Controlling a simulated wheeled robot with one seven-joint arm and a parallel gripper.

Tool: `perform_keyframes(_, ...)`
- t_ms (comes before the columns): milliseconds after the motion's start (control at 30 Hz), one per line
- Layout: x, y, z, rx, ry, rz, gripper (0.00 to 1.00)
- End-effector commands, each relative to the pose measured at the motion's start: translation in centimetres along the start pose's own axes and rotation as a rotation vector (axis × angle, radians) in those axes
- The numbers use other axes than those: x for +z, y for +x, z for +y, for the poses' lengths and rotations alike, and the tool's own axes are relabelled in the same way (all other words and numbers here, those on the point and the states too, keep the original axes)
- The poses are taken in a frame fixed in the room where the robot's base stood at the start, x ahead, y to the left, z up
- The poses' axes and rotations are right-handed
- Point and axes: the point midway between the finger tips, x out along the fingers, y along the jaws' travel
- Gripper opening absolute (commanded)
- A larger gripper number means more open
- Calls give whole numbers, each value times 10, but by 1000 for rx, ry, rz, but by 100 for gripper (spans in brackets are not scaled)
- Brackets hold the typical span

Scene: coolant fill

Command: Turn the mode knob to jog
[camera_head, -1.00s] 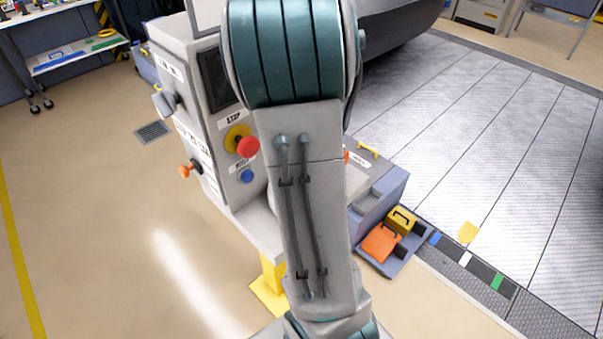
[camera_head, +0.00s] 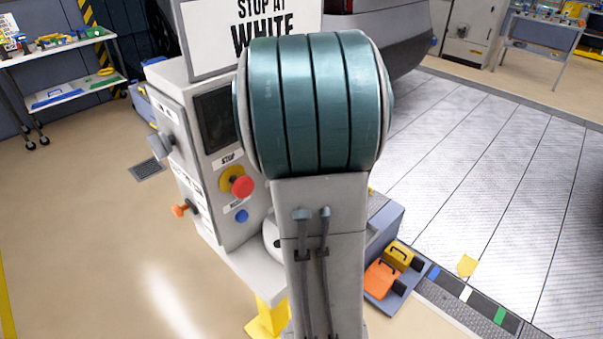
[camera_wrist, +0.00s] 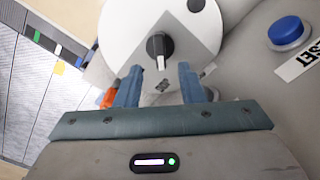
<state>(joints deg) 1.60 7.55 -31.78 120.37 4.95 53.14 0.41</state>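The mode knob (camera_wrist: 157,46) is black with a white pointer strip and sits on a round white dial (camera_wrist: 120,30) in the wrist view. The strip points down the picture, toward my gripper. My gripper (camera_wrist: 160,76) is open, its two blue fingers apart and empty. The fingertips lie just below the knob in the picture; I cannot tell whether they touch the dial. In the head view only a sliver of the dial (camera_head: 269,240) shows beside my arm. The knob and my gripper are hidden there.
The control cabinet (camera_head: 228,232) has a red stop button (camera_head: 242,186) and a blue reset button (camera_head: 241,216); the blue one (camera_wrist: 290,31) is right of the dial in the wrist view. An orange handle (camera_head: 184,208) sticks out left. A tray holds yellow and orange cases (camera_head: 381,279).

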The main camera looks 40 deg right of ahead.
Motion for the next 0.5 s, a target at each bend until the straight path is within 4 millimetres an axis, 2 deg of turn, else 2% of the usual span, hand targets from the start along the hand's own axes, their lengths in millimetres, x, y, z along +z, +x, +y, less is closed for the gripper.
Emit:
perform_keyframes(33, -1, -13, -1, -4, -2, 6, 35)
perform_keyframes(200, -1, -49, -1, -2, -2, 5, 35)
perform_keyframes(333, -1, -68, 0, -1, 1, 4, 35)
perform_keyframes(500, -1, -80, 0, -1, 1, 1, 35)
